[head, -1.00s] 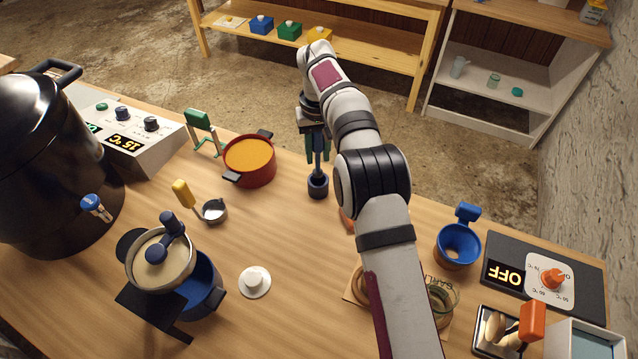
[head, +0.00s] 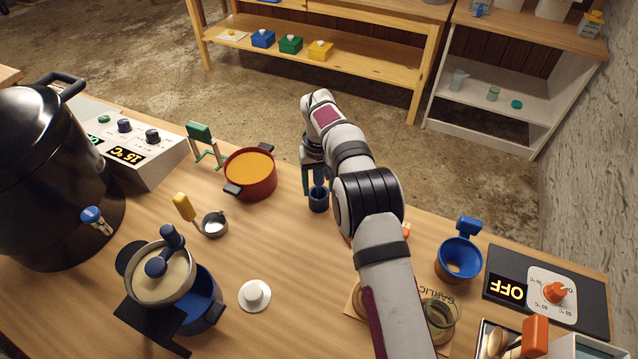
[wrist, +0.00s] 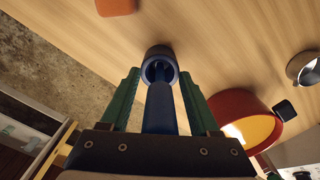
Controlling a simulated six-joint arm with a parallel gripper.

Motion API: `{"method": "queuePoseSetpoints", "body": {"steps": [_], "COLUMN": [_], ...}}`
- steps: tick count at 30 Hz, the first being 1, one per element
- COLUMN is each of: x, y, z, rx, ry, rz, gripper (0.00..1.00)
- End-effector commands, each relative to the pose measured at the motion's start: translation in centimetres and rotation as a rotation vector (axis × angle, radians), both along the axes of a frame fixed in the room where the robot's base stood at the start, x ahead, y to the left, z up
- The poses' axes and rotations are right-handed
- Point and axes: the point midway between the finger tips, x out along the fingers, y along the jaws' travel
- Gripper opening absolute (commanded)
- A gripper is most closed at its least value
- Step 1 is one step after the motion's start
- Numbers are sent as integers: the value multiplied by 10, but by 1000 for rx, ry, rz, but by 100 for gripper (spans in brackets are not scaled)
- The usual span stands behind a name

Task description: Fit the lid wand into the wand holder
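The wand holder is a small dark blue cup (head: 318,202) standing upright on the table near its far edge. In the wrist view its round mouth (wrist: 160,57) shows. The blue lid wand (wrist: 160,108) runs from my gripper down to the holder, with its lower end in the mouth. My gripper (wrist: 160,73) is right over the holder, pointing down. Its two green fingers stand on either side of the wand, with a visible gap on each side. The fingertips are close to the holder's rim. The wand's upper end is hidden by the gripper body.
A red pot (head: 250,186) of orange liquid stands close on the left, and a green stand (head: 203,143) beyond it. A blue funnel (head: 461,250) is on the right. A white knobbed piece (head: 254,297) lies nearer. The table between pot and holder is clear.

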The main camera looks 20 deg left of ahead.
Motion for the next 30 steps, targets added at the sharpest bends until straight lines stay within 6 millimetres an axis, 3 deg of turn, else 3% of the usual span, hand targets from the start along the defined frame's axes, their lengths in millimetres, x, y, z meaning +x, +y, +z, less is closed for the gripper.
{"method": "queuePoseSetpoints", "body": {"steps": [4,7,18,26,28,30], "x": [0,1,1,0,1,-2], "y": [0,0,0,-1,-12,-43], "z": [1,13,108,125,136,160], "rx": [1,0,1,0,3,11], "ry": [-1,-2,-3,1,2,9], "rz": [0,1,1,-2,-30,-105], "gripper": [62,62,62,62,62,62]}}
